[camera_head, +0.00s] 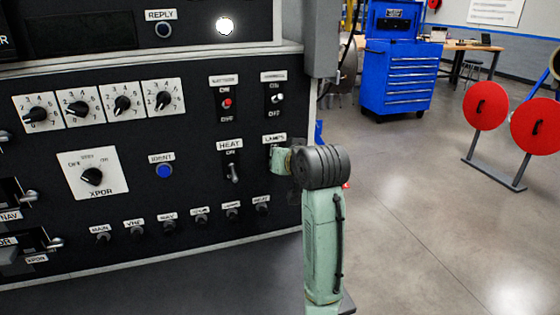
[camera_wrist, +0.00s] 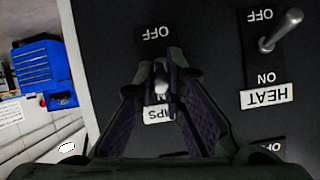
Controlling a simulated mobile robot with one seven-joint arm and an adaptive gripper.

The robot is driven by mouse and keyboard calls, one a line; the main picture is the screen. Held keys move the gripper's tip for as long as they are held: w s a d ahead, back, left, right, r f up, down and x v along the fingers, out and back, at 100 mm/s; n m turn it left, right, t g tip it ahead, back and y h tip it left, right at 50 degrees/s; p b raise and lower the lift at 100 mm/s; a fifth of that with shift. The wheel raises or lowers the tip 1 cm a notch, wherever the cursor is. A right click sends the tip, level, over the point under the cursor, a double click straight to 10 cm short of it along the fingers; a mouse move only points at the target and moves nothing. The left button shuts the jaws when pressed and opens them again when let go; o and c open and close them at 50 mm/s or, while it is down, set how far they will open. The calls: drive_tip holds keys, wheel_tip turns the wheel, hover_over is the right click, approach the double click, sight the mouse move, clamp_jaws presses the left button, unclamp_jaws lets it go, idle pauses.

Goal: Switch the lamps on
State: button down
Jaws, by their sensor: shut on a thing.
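The lamps switch (camera_wrist: 161,88) is a small metal toggle on the black panel, seen upside down in the wrist view. Its OFF mark is above it, and its LAMPS label (camera_wrist: 158,115) is below, partly covered by my fingers. My gripper (camera_wrist: 163,76) is shut on the toggle, one finger on each side. The fingers hide part of the lever and its ON mark, so I cannot tell its tilt for certain. In the head view, the LAMPS label (camera_head: 274,139) shows above my wrist, which hides the switch and my fingertips.
The heat switch (camera_head: 234,174) stands just left of the lamps switch in the head view, its lever toward OFF. Two more toggles sit above. A blue ident button (camera_head: 164,171) and several knobs fill the panel. Open floor lies right of the panel, before a blue tool cabinet (camera_head: 400,84).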

drive_tip(key=shift+a+r, duration=0.1)
idle(0.4)
drive_tip(key=c, duration=1.7)
unclamp_jaws()
drive_tip(key=shift+o, duration=0.2)
drive_tip(key=v, duration=1.2)
drive_tip(key=shift+r, duration=0.2)
drive_tip(key=shift+w, duration=0.1)
